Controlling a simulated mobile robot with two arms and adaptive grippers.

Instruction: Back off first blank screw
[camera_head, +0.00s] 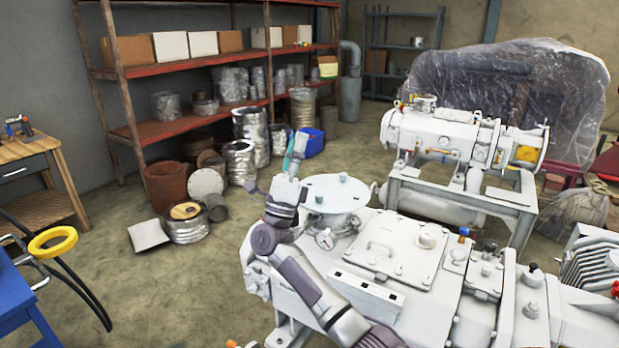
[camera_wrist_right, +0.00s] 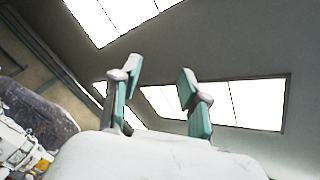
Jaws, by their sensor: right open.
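The large white vacuum machine (camera_head: 405,262) fills the lower right of the head view. A round white flange plate (camera_head: 335,190) sits on its left end, with small blue-topped fittings (camera_head: 343,177) on it. I cannot tell which fitting is a blank screw. My right gripper (camera_head: 294,150) points upward just left of the plate, its teal fingers above the machine and apart from it. In the right wrist view the gripper (camera_wrist_right: 158,92) has its fingers spread with nothing between them; skylights and ceiling show behind. My left gripper is not in view.
A second white pump on a frame (camera_head: 455,140) stands behind, next to a plastic-wrapped machine (camera_head: 510,85). Rusty shelves (camera_head: 190,70) line the left wall. Pots and metal drums (camera_head: 240,160) stand on the floor.

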